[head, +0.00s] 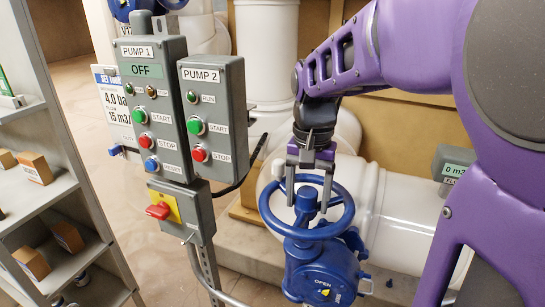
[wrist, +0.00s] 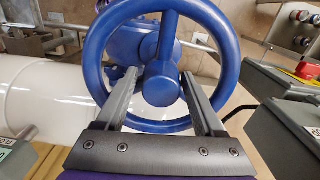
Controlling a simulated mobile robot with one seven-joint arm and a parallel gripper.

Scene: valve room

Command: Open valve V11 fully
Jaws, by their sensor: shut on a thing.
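A blue valve with a round handwheel (head: 268,213) stands on the white pipe in the head view. Its gear body (head: 318,272) carries the word OPEN and a small yellow mark. I cannot read a V11 tag on it. My gripper (head: 308,205) reaches down into the wheel from above, with a finger on each side of the hub. In the wrist view the handwheel (wrist: 232,60) fills the middle, and the fingers of my gripper (wrist: 160,80) reach inside the rim, on either side of the hub (wrist: 161,86). The jaws are shut on the wheel; exact contact is unclear.
Grey control boxes for PUMP 1 (head: 151,50) and PUMP 2 (head: 213,75) stand left of the valve, above a box with a red switch (head: 158,210). A shelf (head: 45,205) with cartons is at far left. A grey meter (head: 452,165) sits right on the pipe.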

